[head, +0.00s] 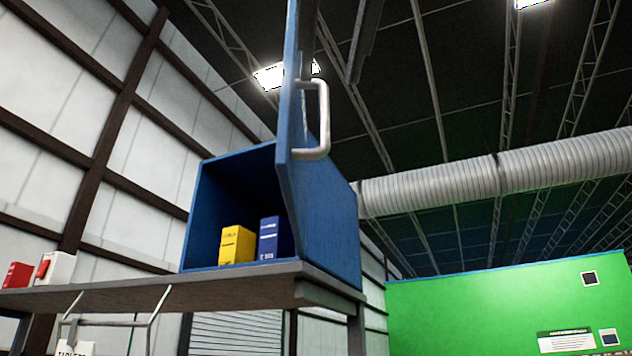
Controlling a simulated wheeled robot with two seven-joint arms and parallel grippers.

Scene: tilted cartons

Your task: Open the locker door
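The blue locker (335,205) stands on a grey shelf. Its blue door (291,130) stands open, swung out toward me and seen almost edge-on, so the inside shows. A pale, bar-shaped handle (323,120) is on the right-hand face of the door. My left gripper (331,80) shows only as two dark fingers coming down from the top edge, just right of the door and above the handle. The fingers are apart with nothing visible between them; the rest of the gripper is out of frame. My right gripper is not in view.
A yellow carton (236,245) and a dark blue carton (270,240) stand inside the locker. Red (17,275) and white (58,267) boxes sit at the left on the shelf (150,292). A wire frame (110,323) hangs below it. A green wall (470,305) stands at right.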

